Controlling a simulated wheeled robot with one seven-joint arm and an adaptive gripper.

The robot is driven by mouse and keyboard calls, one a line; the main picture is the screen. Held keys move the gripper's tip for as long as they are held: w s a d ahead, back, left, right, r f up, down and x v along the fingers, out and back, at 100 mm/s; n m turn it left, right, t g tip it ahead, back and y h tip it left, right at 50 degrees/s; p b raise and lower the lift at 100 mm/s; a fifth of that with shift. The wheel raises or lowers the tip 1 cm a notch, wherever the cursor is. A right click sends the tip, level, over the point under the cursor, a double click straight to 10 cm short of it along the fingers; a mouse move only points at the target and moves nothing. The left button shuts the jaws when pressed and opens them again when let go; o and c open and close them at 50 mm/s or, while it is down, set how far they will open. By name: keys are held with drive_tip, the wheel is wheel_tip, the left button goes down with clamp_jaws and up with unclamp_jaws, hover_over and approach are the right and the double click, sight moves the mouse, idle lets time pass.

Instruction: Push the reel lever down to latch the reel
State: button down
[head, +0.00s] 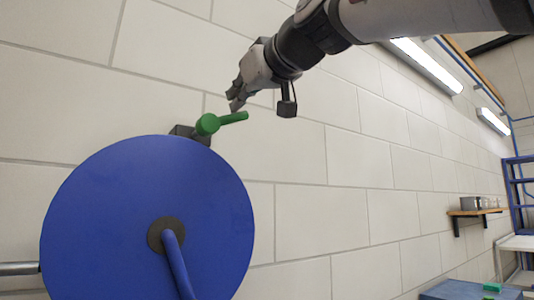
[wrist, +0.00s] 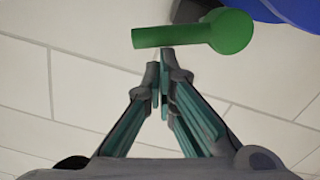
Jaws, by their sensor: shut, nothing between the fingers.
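The green reel lever (head: 232,117) sticks out to the right from a dark bracket (head: 188,132) on the wall, just above the blue reel (head: 100,215). It points slightly upward. My gripper (head: 236,102) is shut and empty, close above the lever in the head view. In the wrist view the lever (wrist: 170,37) lies across the top middle, just beyond the fingertips of my gripper (wrist: 161,62). The blue reel (wrist: 290,12) shows at the upper right corner. I cannot tell whether the fingertips touch the lever.
A blue crank handle (head: 178,265) comes out of the reel's dark hub. A metal bar (head: 18,268) is at the left. A wooden shelf (head: 474,212) and a blue-topped surface (head: 455,291) are at the right. The wall right of the lever is bare.

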drive_tip(key=f+m+b, duration=0.1)
drive_tip(key=w+d+f+m+b, duration=0.1)
drive_tip(key=shift+d+m, duration=0.1)
drive_tip(key=shift+m, duration=0.2)
drive_tip(key=shift+w+d+f, duration=0.1)
idle(0.7)
drive_tip(key=s+d+r, duration=0.4)
drive_tip(key=s+d, duration=0.2)
drive_tip(key=s, duration=0.2)
drive_tip(key=shift+s+d+r+p, duration=0.2)
drive_tip(key=shift+s+p, duration=0.15)
idle(0.6)
